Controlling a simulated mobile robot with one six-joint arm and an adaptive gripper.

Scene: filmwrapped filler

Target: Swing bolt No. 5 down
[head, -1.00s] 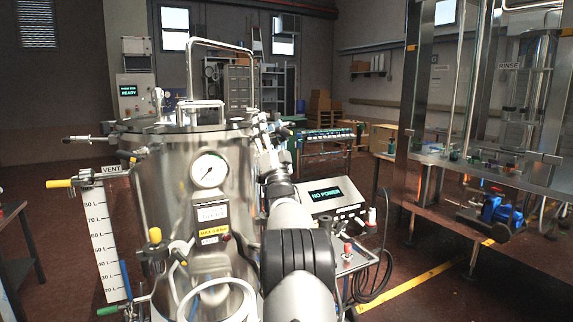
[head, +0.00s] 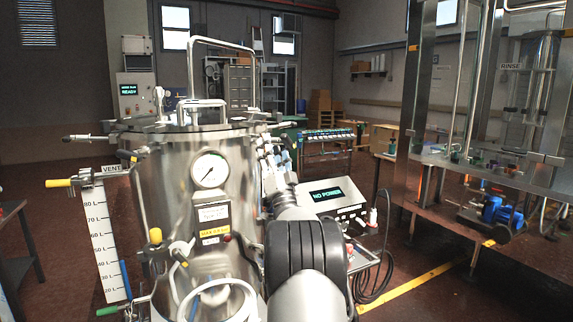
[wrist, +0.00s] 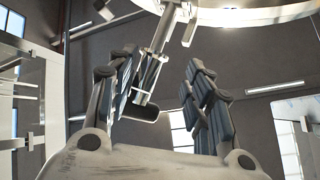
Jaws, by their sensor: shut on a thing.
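The steel vessel (head: 165,200) stands in front of me with its round lid (head: 185,126) on top. In the wrist view, a metal bolt (wrist: 160,45) hangs from the vessel's rim (wrist: 240,14) and reaches down at a slant between my fingers. My gripper (wrist: 161,64) is shut on this bolt, which lies nearer the left finger in the picture. I cannot read a number on it. In the head view, my arm hides most of the gripper and the held bolt. Another bolt (head: 88,138) sticks outward at the rim's left side.
A yellow-handled vent valve (head: 60,183) juts out at left above a level scale (head: 104,240). A "NO POWER" box (head: 335,197) stands right of my arm. A steel bench (head: 470,175) stands farther right.

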